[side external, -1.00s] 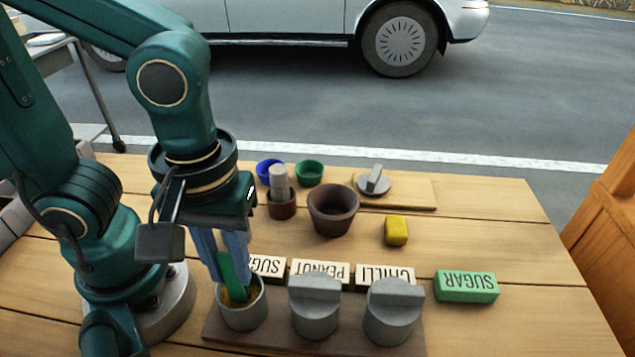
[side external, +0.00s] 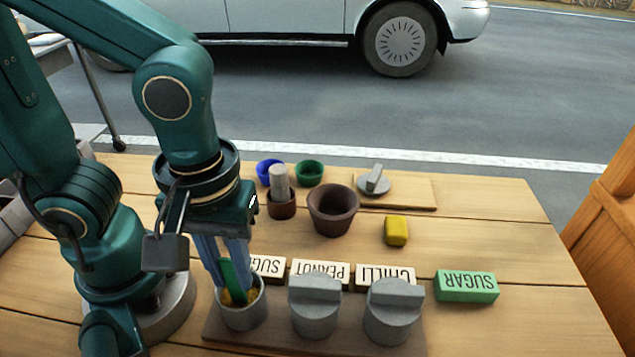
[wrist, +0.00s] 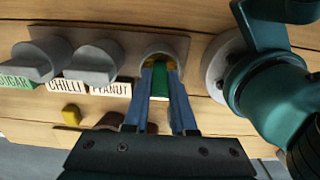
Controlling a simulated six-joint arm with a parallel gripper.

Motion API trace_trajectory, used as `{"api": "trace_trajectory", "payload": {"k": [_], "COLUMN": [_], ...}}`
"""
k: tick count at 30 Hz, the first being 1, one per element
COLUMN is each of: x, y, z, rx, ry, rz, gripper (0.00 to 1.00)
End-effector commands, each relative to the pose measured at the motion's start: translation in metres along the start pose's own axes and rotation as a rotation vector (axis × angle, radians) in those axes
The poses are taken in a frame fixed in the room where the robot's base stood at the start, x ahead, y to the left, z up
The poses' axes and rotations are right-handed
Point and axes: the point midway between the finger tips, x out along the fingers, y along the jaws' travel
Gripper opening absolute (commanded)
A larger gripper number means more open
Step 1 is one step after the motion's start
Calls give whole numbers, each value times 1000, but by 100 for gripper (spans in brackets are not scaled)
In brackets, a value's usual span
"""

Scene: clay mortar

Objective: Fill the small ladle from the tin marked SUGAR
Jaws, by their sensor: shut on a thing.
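The open grey tin (side external: 243,318) stands at the left end of the dark board, by the card marked SUGAR (side external: 266,267). My gripper (side external: 226,272) points down into the tin's mouth, shut on the small ladle's green handle (side external: 231,283). The handle slants down into the tin. The ladle's bowl is hidden, so I cannot tell how full it is. In the wrist view the green handle (wrist: 160,82) sits between my blue fingers, over the tin (wrist: 164,51).
Lidded tins (side external: 315,312) (side external: 391,318) stand right of the open tin, by the PEANUT and CHILLI cards. Behind are a brown mortar (side external: 333,211), a pestle (side external: 279,182) in a cup, and a loose grey lid (side external: 374,184). A green SUGAR block (side external: 467,287) lies right.

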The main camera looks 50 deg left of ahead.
Motion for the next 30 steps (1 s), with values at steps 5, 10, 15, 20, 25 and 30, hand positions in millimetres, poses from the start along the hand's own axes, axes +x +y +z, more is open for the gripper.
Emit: {"api": "trace_trajectory", "payload": {"k": [5,10,15,20,25,30], "x": [0,0,-2,-11,-23,-34], "y": [0,0,0,1,0,1], "z": [0,0,0,0,0,0], "rx": [0,0,0,0,0,0], "ry": [0,0,1,1,1,1], "rz": [-1,-1,0,3,3,3], "gripper": [0,0,0,0,0,0]}}
